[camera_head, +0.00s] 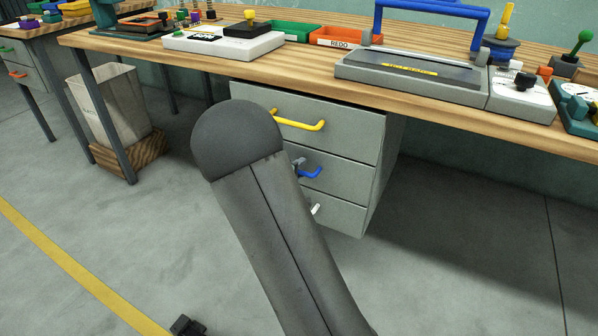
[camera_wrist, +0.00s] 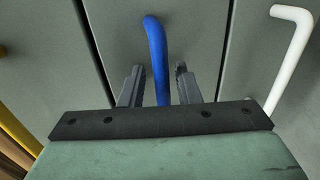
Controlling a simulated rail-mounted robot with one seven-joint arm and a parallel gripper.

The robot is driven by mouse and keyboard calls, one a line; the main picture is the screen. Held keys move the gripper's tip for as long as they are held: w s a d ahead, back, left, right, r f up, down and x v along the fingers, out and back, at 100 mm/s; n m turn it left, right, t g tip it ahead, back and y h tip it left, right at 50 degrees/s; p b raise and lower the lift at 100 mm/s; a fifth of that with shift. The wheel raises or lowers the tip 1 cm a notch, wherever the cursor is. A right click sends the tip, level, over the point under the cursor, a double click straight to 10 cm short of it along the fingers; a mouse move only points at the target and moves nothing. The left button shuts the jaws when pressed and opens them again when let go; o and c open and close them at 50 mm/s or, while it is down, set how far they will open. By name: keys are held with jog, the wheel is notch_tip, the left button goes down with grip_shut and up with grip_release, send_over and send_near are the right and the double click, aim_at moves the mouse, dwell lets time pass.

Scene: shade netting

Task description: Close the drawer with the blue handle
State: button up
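The blue handle (camera_head: 312,173) is on the middle drawer (camera_head: 345,176) of a grey three-drawer unit under the bench. In the head view this drawer looks roughly level with the ones above and below; any small gap is hidden by my arm. In the wrist view the blue handle (camera_wrist: 156,50) stands between the two dark fingers of my gripper (camera_wrist: 159,75). The fingers are apart, with a gap showing on each side of the handle. In the head view my arm hides nearly all of my gripper and the left part of the drawer.
The yellow handle (camera_head: 300,122) is on the top drawer and the white handle (camera_head: 315,210) on the bottom one, which also shows beside my gripper in the wrist view (camera_wrist: 290,55). The wooden bench top (camera_head: 310,63) overhangs. Floor to the right is clear.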

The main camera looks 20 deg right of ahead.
jog(key=shift+s+a, duration=0.1)
jog(key=shift+a, duration=0.05)
jog(key=p+v, duration=0.3)
jog(key=v, duration=1.4)
jog(key=s+d+r+m+g+y+p, duration=0.1)
jog(key=s+d+r+m+g+p, duration=0.25)
jog(key=s+r+p, duration=0.4)
jog(key=s+d+r+m+g+y+p, duration=0.1)
jog(key=s+d+r+m+g+p, duration=0.15)
jog(key=s+r+g+p, duration=0.45)
jog(key=s+a+r+y+p, duration=0.3)
jog(key=r+p, duration=0.2)
jog(key=r, duration=0.1)
jog(key=s+a+r+t+y+p, duration=0.1)
jog(key=s+a+r+y+p, duration=0.2)
jog(key=r+y+p, duration=0.1)
jog(key=s+a+r+m+y+p, duration=0.1)
jog(key=s+a+r+y+p, duration=0.2)
jog(key=r+p, duration=0.3)
notch_tip(320, 180, up, 3)
jog(key=shift+a+y+p, duration=0.3)
jog(key=shift+a+p, duration=0.05)
jog(key=shift+a, duration=0.1)
